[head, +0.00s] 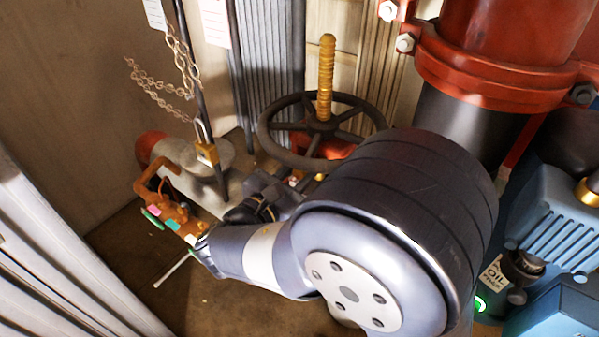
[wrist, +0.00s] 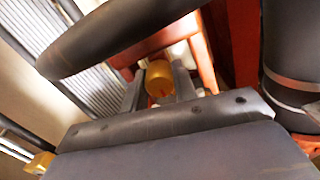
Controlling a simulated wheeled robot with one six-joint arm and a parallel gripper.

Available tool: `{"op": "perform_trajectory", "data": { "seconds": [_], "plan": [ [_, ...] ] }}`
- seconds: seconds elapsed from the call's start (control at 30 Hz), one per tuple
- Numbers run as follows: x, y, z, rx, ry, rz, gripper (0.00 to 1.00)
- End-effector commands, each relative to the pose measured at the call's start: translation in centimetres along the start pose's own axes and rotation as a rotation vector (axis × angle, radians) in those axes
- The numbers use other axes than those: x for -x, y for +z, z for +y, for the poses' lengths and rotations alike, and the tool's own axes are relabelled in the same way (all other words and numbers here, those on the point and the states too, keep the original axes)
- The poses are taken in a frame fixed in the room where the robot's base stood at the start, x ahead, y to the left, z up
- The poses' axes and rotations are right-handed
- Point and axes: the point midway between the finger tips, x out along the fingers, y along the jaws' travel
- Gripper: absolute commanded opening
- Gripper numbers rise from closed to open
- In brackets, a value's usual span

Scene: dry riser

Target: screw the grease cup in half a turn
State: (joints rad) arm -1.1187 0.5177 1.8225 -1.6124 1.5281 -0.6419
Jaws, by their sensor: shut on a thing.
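The grease cup (wrist: 159,76) is a small round brass-yellow piece with a red mark on its near side. It shows in the wrist view, under the dark handwheel rim and beside red metalwork. My gripper (wrist: 158,84) has one finger on each side of it and is shut on it. The cup's lower end and thread are hidden, so I cannot tell how far in it sits. In the head view my own arm covers most of the gripper area, below the handwheel (head: 264,128), and I cannot make out the cup clearly there.
A yellow threaded stem (head: 326,75) rises through the wheel. A chain (head: 160,90) and brass padlock (head: 207,153) hang at left, above brass fittings (head: 178,212). A red flanged pipe (head: 490,85) and blue machine (head: 560,220) stand at right. Floor is open at lower left.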

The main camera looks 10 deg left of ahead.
Motion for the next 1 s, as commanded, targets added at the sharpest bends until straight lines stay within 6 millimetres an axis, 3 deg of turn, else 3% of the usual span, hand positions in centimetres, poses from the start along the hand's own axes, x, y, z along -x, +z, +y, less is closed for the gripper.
{"op": "perform_trajectory", "data": {
  "seconds": [0.17,0.2,0.43,0.77,1.0],
  "plan": [
    [0.0,0.0,0.0,0.002,0.000,0.000,0.04],
    [0.0,0.0,0.0,0.002,0.000,0.000,0.30],
    [0.0,0.0,0.0,0.002,0.000,0.000,0.49],
    [0.5,0.0,0.1,0.003,0.002,0.001,0.49],
    [4.2,0.0,0.2,0.003,0.006,0.001,0.49]
  ]
}}
